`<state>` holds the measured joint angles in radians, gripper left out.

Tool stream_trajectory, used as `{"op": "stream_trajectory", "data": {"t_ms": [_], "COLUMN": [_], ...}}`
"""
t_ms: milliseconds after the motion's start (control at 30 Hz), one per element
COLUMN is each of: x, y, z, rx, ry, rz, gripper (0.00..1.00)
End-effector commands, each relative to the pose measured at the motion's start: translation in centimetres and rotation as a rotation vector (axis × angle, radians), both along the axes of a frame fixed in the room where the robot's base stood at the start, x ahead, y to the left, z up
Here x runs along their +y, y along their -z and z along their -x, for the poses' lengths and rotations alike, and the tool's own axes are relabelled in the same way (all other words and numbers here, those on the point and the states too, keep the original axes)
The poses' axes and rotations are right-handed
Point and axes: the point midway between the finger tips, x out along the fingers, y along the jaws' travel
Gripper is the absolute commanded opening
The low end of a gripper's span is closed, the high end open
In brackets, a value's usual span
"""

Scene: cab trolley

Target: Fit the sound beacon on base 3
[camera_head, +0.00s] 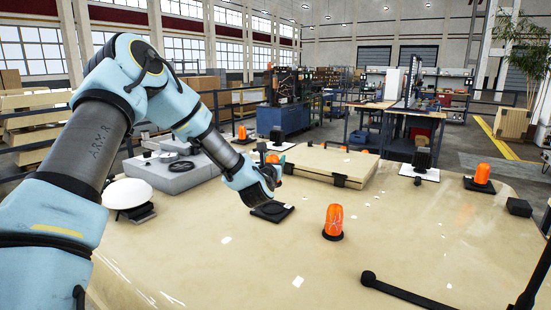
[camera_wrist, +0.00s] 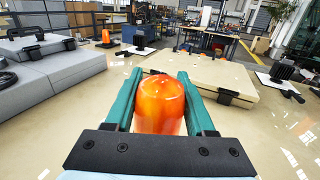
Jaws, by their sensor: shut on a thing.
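My gripper (camera_head: 271,178) is shut on an orange beacon (camera_wrist: 160,104), whose dome shows between the teal fingers in the wrist view. My gripper is above the table. In the head view a bit of orange (camera_head: 272,159) shows just beyond the fingers; I cannot tell for sure that it is the held beacon. A flat black base plate (camera_head: 271,211) with a round dark seat lies on the table just below my gripper. No base number is readable. A second orange beacon (camera_head: 333,218) with pale lines on its dome stands upright on the table, right of that plate.
Another orange beacon (camera_head: 482,174) stands on a black plate at the right, one more (camera_head: 242,132) at the back left. Black devices on white plates (camera_head: 421,160) stand nearby. A beige raised hatch (camera_head: 325,163) lies behind, grey boxes (camera_head: 178,172) at left, a black bar (camera_head: 400,292) in front.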

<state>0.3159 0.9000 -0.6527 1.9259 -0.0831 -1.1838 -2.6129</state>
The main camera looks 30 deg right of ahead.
Motion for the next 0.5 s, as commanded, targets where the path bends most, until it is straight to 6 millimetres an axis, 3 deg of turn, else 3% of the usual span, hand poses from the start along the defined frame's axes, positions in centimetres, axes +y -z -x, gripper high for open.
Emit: {"op": "stream_trajectory", "data": {"t_ms": [500], "x": [0.0], "y": [2.8], "z": [0.0], "rx": [-0.001], "ry": [-0.001], "rz": [0.000], "gripper": [0.00]}}
